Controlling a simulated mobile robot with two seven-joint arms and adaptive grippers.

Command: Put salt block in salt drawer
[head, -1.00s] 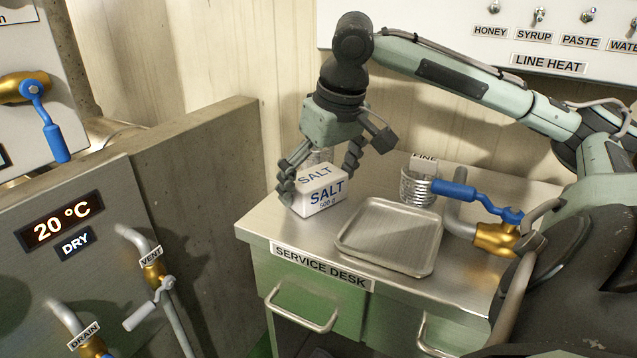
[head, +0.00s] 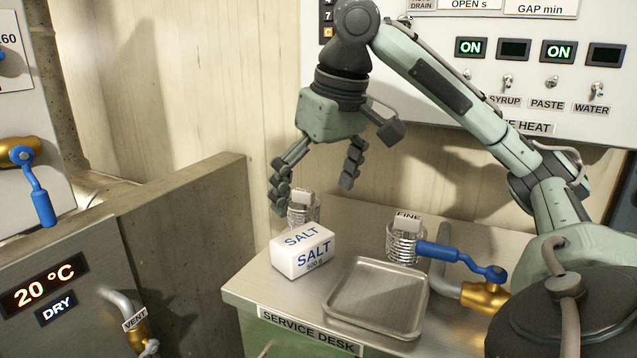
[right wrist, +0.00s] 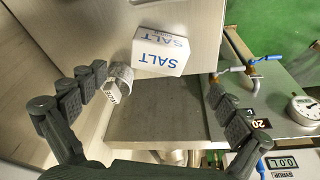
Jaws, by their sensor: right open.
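The white salt block (head: 303,251), with blue SALT lettering, sits upright on the left part of the metal service desk top (head: 262,279). My right gripper (head: 314,188) is open and empty, above and behind the block, apart from it. In the right wrist view the block (right wrist: 163,53) shows beyond the spread fingers of my right gripper (right wrist: 160,108). A strip of the green desk front (head: 262,337) shows under the SERVICE DESK label. No drawer marked for salt can be made out. My left gripper is not in view.
A shallow metal tray (head: 377,297) lies right of the block. A wire holder (head: 303,212) stands close behind the block; another, marked FINE (head: 405,243), stands behind the tray. A blue-handled brass valve (head: 484,296) is at the right. A grey wall (head: 190,255) stands left of the desk.

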